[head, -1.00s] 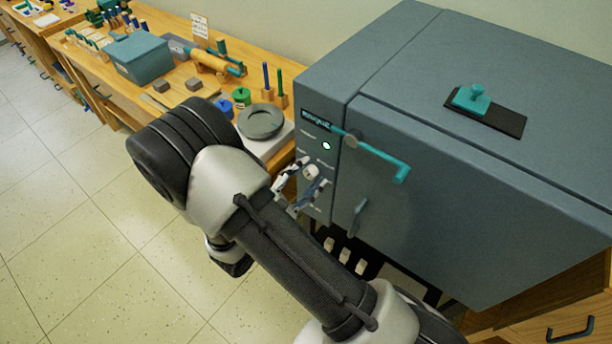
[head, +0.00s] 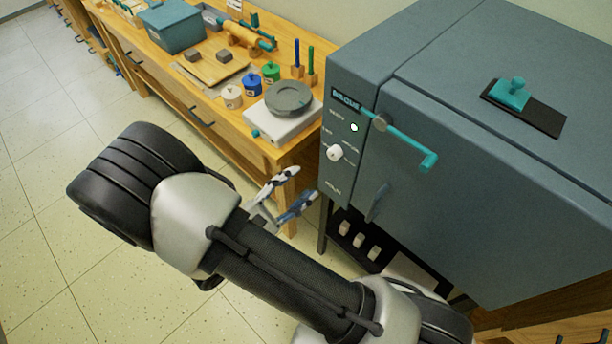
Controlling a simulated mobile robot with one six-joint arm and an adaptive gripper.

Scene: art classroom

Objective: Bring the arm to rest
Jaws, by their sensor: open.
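My gripper (head: 296,186) shows beyond my forearm in the head view, in front of the kiln's left side and below its control panel. Its two fingers are spread apart with nothing seen between them. Part of the gripper's base and wrist is hidden behind my arm. My arm stretches from the lower right to a raised elbow at the left.
The grey-blue kiln (head: 440,190) with a teal handle (head: 405,145) and a white knob (head: 334,153) stands close at the right. A wooden workbench (head: 240,125) holds a banding wheel (head: 289,98), small jars and a teal box (head: 173,27). Open floor (head: 60,240) lies at left.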

